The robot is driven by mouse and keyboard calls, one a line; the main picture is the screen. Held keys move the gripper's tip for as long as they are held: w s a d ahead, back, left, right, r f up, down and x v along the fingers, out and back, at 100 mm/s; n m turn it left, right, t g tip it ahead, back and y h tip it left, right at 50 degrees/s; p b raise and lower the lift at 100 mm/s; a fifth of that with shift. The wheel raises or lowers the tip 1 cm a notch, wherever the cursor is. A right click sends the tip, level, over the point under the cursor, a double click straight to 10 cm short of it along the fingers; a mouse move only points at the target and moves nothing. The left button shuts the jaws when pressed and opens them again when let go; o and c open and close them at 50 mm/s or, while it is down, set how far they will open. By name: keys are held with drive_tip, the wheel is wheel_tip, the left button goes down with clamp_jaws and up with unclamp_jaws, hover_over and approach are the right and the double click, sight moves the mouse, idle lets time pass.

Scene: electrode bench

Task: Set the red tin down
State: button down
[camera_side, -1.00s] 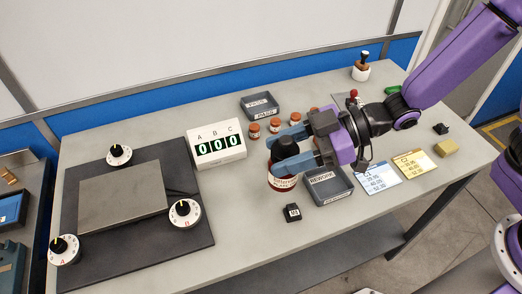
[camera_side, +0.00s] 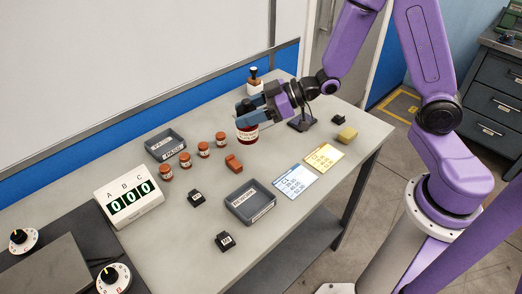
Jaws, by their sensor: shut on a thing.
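The red tin (camera_side: 247,135) is dark red with a pale label band, and it is upright. My gripper (camera_side: 247,112) is shut on its upper part; the blue fingers hide its top.
Several small orange-brown jars (camera_side: 203,149) stand left of the tin, near the PASS tray (camera_side: 166,145). The REWORK tray (camera_side: 250,203), black blocks (camera_side: 196,198) and cards (camera_side: 296,183) lie in front. Bare table lies right of the tin.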

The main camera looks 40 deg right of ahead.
drive_tip(key=w+d+f+m+t+h, duration=0.1)
drive_tip(key=d, duration=0.5)
drive_tip(key=shift+w+f, duration=0.1)
drive_tip(key=shift+f, duration=3.85)
drive_tip(key=shift+c, duration=2.2)
unclamp_jaws()
drive_tip(key=shift+f, duration=0.15)
